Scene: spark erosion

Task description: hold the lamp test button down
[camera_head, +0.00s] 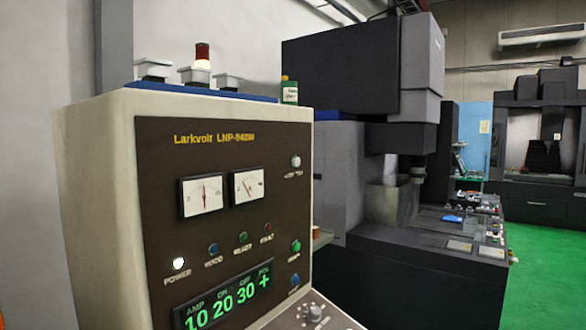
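A control cabinet (92,200) with a brown front panel (160,150) stands in the near left, marked "Larkvolt". A round white button or lamp (295,161) sits at the panel's upper right, with a blurred label below it that I cannot read surely. A green round control (296,246) and a blue one (295,280) sit lower on the right side. The power lamp (178,263) glows white; the blue (213,249), green (243,238) and red (268,228) lamps beside it look dark. Nothing touches the panel. My gripper is not in view.
Two needle meters (202,195) and a green number display (223,300) are on the panel. A knob (315,312) stands on the ledge below. A large dark machine (340,70) stands behind, right. Green floor (540,270) lies open at right.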

